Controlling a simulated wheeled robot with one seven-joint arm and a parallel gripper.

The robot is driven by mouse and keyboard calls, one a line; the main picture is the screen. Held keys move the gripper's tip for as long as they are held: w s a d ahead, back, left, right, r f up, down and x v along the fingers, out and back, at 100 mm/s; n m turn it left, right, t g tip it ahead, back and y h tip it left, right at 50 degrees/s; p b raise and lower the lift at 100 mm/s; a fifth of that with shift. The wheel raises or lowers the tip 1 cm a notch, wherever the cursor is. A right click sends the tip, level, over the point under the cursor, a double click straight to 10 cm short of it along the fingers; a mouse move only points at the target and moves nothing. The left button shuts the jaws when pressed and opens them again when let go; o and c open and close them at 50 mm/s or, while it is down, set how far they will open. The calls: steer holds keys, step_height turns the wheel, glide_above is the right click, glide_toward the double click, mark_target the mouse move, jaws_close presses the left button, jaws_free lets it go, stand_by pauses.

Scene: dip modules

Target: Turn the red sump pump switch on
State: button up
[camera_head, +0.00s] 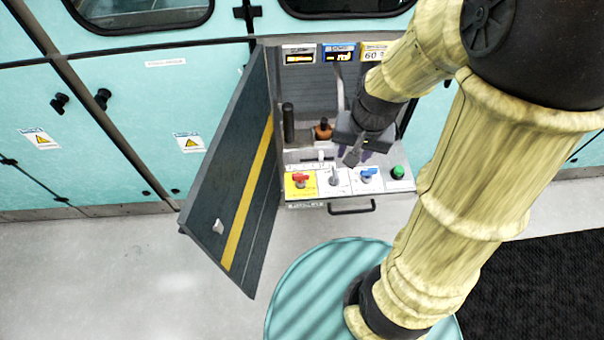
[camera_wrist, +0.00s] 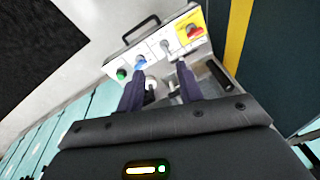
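The red switch (camera_head: 300,180) sits on a yellow plate at the left end of the control panel's front row. In the wrist view the red switch (camera_wrist: 195,31) is at the upper right, beyond my fingertips. My gripper (camera_head: 352,157) hangs above the panel, right of and behind the red switch, apart from it. In the wrist view my gripper (camera_wrist: 160,76) has its two dark fingers spread, with nothing held between them. The switch's exact handle angle is too small to read.
A grey switch (camera_head: 334,177), a blue switch (camera_head: 368,174) and a green button (camera_head: 398,172) stand right of the red switch. An orange-based lever (camera_head: 323,130) stands behind. The open dark cabinet door (camera_head: 240,180) bounds the left side. A handle (camera_head: 351,208) juts below the panel.

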mark_target(301, 174)
steer(key=w+a+f+m+g+y+b, duration=0.2)
steer(key=w+a+f+m+y+b, duration=0.1)
steer(key=w+f+m, duration=0.8)
steer(key=w+m+y, duration=0.1)
steer(key=m, duration=0.2)
steer(key=shift+a+m+b, duration=0.2)
steer(key=shift+m+b, duration=0.1)
steer(key=shift+b, duration=0.1)
steer(key=shift+w, duration=0.1)
steer(key=b+x, duration=0.2)
steer(key=x, duration=1.5)
steer(key=shift+f, duration=0.25)
jaws_close()
